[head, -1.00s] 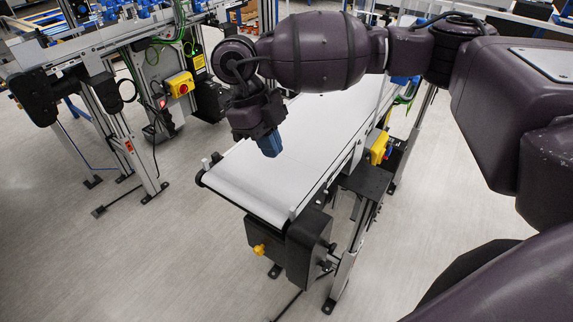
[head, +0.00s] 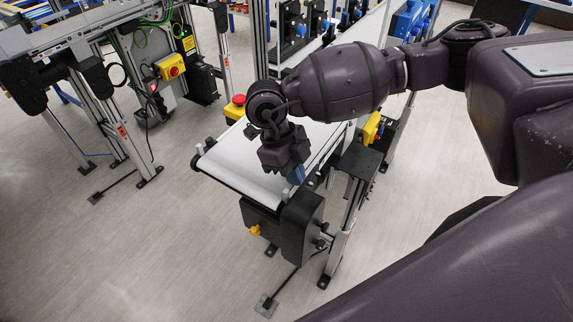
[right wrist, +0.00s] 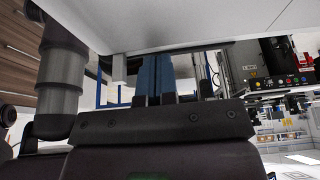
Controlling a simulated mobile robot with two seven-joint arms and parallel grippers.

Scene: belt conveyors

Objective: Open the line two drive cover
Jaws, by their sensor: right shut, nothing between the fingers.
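A black drive cover (head: 262,219) with a yellow knob (head: 255,230) hangs under the near end of the middle conveyor, beside a black drive housing (head: 302,224). The cover looks closed. No line number can be read on it. My right gripper (head: 297,175) points down by the right edge of the conveyor's near end, above the housing and apart from the yellow knob. Its blue fingers (right wrist: 154,78) are together and empty in the right wrist view, close to a pale surface. My left gripper is out of view.
The white belt (head: 240,165) runs away under my right arm. A red stop button (head: 238,100) on a yellow box stands beyond its left side. Another conveyor frame (head: 100,85) stands at the left. The floor in front is clear.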

